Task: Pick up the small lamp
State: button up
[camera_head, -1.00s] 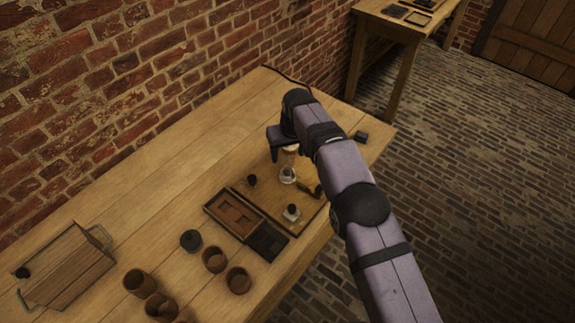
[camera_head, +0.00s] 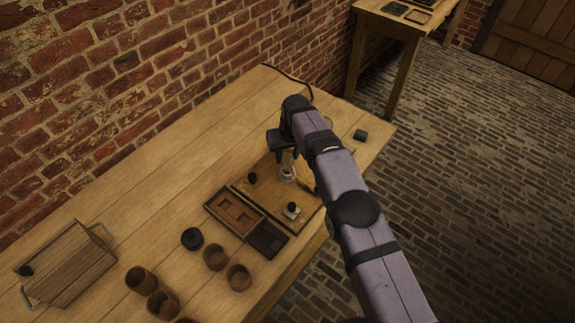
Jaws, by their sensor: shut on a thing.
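The small lamp (camera_head: 288,173), a pale round base with a clear part above it, is at the back of the wooden board (camera_head: 262,210). My gripper (camera_head: 287,158) points down over it and is shut on its upper part. The lamp looks upright, at or very near the board; I cannot tell whether it touches the board. The fingers and arm hide part of the lamp and its surroundings.
A black knob (camera_head: 252,179) and a small pale holder with a black knob (camera_head: 292,211) stand near the lamp. A compartment tray (camera_head: 233,213), several brown jars (camera_head: 215,257) and a wooden box (camera_head: 68,262) lie towards the front left. The table's back left is clear.

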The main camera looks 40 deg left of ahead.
jog(key=shift+r+b, duration=0.35)
jog(key=shift+r, duration=0.3)
notch_tip(320, 180, up, 7)
jog(key=shift+p, duration=1.15)
jog(key=shift+r+p, duration=0.85)
jog(key=shift+p, duration=0.1)
jog(key=shift+s+a, duration=0.1)
jog(key=shift+s, duration=0.05)
jog(key=s+f+b, duration=0.2)
jog(key=s+b, duration=0.5)
jog(key=s, duration=1.4)
notch_tip(320, 180, down, 10)
jog(key=p, duration=0.3)
